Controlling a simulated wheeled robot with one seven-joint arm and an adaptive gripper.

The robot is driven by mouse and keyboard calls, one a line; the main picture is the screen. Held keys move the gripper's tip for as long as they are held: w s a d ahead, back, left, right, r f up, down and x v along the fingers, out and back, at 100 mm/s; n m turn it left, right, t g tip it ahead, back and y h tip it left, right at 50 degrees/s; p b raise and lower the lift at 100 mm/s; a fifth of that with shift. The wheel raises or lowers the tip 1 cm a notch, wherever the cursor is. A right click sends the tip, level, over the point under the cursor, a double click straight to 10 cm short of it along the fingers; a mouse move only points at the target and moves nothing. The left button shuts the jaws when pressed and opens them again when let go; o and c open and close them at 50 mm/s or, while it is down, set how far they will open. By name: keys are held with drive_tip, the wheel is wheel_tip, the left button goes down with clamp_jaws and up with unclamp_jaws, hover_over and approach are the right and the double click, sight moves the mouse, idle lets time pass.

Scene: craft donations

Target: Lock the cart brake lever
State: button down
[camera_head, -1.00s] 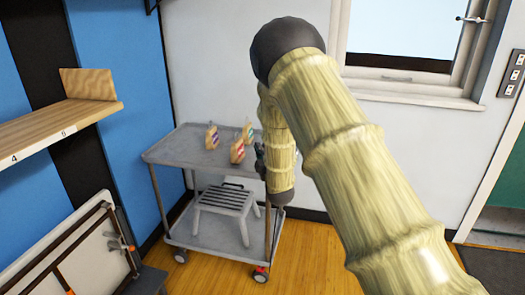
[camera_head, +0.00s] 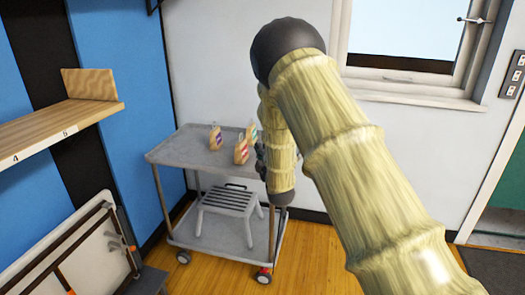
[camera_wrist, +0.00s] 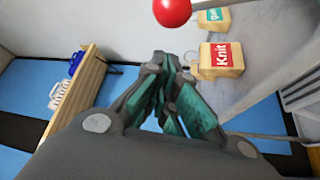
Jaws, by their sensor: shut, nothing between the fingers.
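The grey two-tier cart (camera_head: 175,155) stands against the wall. Red parts (camera_head: 264,269) show at its front right wheel in the head view. A red ball-shaped knob (camera_wrist: 172,11) shows at the top of the wrist view, beyond my gripper's fingertips (camera_wrist: 164,66). It looks apart from them; I cannot tell whether it belongs to the brake lever. The fingers are shut and empty. In the head view my arm hides most of my gripper, beside the cart's right end. The lever's position is not readable.
Several small labelled bags stand on the cart top, one reading "Knit" (camera_wrist: 221,60). A grey slatted stool (camera_head: 228,203) is on the lower shelf. A wooden wall shelf (camera_head: 60,125) and a leaning board (camera_head: 75,250) are at left. Wooden floor (camera_head: 318,255) is open at right.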

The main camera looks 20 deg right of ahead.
drive_tip(key=w+a+f+b, duration=0.1)
drive_tip(key=w+a, duration=0.1)
drive_tip(key=a, duration=0.2)
drive_tip(key=s+r+b, duration=0.1)
drive_tip(key=s, duration=0.9)
drive_tip(key=shift+s, duration=0.25)
drive_tip(key=shift+r, duration=0.15)
drive_tip(key=s+f+m+g, duration=0.35)
drive_tip(key=s+f, duration=0.35)
drive_tip(key=f, duration=0.4)
drive_tip(key=s+f+m+g, duration=0.2)
drive_tip(key=s+f+g, duration=0.2)
drive_tip(key=s+f, duration=0.6)
drive_tip(key=s+f+m+g, duration=0.25)
drive_tip(key=s+f, duration=0.25)
drive_tip(key=f, duration=0.8)
drive_tip(key=s+a+f+m+g, duration=0.1)
drive_tip(key=s+f+m+g, duration=0.1)
drive_tip(key=s, duration=0.8)
drive_tip(key=s+a+f+m+g+y, duration=0.1)
drive_tip(key=s+f+g, duration=0.3)
drive_tip(key=s, duration=0.7)
drive_tip(key=s+a+f+m+g+y, duration=0.1)
drive_tip(key=s+f, duration=0.4)
drive_tip(key=s, duration=0.5)
drive_tip(key=a+m+g, duration=0.1)
drive_tip(key=m+g, duration=0.1)
drive_tip(key=shift+s+f+g, duration=0.25)
drive_tip(key=shift+s+g, duration=0.15)
